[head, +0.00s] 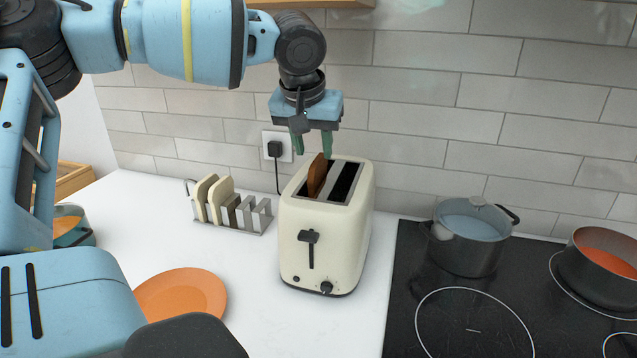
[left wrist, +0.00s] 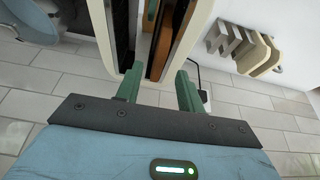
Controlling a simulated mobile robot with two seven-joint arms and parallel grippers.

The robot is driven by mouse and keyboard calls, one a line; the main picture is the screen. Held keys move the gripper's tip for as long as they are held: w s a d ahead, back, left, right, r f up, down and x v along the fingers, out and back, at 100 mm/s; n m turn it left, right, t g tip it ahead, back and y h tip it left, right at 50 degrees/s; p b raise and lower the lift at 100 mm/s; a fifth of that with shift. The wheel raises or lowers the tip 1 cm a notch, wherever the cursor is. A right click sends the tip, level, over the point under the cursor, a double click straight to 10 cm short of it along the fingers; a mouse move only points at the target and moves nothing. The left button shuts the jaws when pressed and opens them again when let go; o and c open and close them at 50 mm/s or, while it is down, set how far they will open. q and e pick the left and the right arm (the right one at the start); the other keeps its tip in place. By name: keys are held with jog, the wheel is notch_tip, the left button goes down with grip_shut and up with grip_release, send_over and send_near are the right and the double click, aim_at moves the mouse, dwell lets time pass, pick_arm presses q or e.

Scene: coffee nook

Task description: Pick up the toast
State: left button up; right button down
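A cream toaster (head: 331,235) with two slots stands on the white counter; its front lever (head: 309,237) is up. A brown slice of toast (head: 317,174) sticks up out of its left slot. The right slot looks dark and empty. My left gripper (head: 312,147) is open and empty, pointing down just above the toast. In the left wrist view the toast (left wrist: 164,42) shows edge-on ahead of the gap between the green fingers (left wrist: 160,72), not touching them as far as I can tell. The toaster (left wrist: 186,42) shows there too. My right gripper is out of view.
A metal rack (head: 245,213) with pale bread slices (head: 220,195) stands left of the toaster. An orange plate (head: 183,292) lies in front left. A black cooktop (head: 470,310) with pots (head: 467,250) is at right. The tiled wall and a plugged socket (head: 285,146) are behind.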

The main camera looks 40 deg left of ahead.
aim_at(317, 161)
pick_arm(q)
jog(key=shift+x, duration=2.7)
jog(key=shift+w+a+r, duration=0.1)
jog(key=shift+w, duration=0.1)
grip_shut()
